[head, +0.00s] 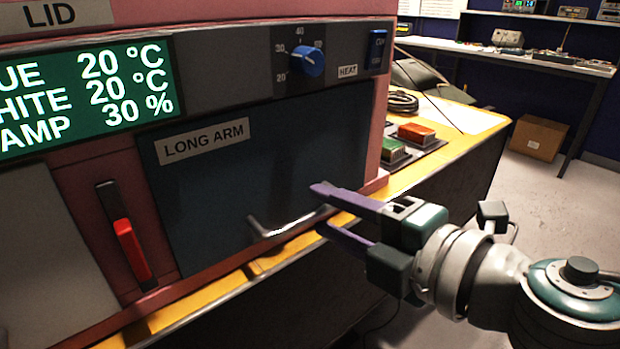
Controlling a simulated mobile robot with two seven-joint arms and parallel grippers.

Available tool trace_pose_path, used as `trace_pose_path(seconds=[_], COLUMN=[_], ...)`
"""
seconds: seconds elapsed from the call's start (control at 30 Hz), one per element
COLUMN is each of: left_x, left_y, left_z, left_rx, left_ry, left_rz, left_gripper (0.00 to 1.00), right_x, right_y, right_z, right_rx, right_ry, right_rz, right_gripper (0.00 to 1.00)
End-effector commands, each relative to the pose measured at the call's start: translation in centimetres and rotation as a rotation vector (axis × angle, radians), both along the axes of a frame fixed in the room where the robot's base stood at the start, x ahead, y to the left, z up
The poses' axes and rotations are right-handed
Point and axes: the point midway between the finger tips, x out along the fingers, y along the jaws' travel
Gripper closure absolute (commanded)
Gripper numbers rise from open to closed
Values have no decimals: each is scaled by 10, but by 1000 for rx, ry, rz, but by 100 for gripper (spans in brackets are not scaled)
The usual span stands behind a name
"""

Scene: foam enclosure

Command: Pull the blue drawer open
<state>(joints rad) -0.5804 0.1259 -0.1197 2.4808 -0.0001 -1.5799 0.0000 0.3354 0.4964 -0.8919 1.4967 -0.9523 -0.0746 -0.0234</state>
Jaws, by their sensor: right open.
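The blue drawer (225,185) is a dark blue front panel labelled "LONG ARM" in the pink machine, and it looks shut. Its pale metal bar handle (290,226) runs along the lower part of the panel. My right gripper (320,208) comes in from the right with its two purple fingers open. The fingertips are at the right end of the handle, one above and one below it in the picture. I cannot tell whether they touch the bar. My left gripper is not in view.
Left of the drawer is a red lever (131,250) in a slot. Above are a green display (85,95), a blue knob (308,61) and a blue switch (377,48). Red (416,133) and green (392,149) buttons sit right of the machine on the yellow bench edge (215,297).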

Motion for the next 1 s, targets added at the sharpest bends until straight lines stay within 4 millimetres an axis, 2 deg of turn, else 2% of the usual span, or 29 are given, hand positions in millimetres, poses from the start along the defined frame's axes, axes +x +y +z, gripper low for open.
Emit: trace_pose_path(seconds=[0.2, 0.47, 0.87, 1.0], left_x=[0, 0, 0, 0], left_y=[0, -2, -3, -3], left_z=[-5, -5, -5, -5], left_rx=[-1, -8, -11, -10], left_ry=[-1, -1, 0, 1], left_rz=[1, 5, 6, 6], left_gripper=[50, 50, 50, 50], right_x=[15, 16, 16, 16], right_y=[11, 12, 12, 12], right_z=[-5, -5, -5, -5], right_rx=[0, 1, 1, 1], right_ry=[0, 1, 0, 0], right_rz=[-1, 0, -1, -1], right_gripper=[55, 55, 98, 100])
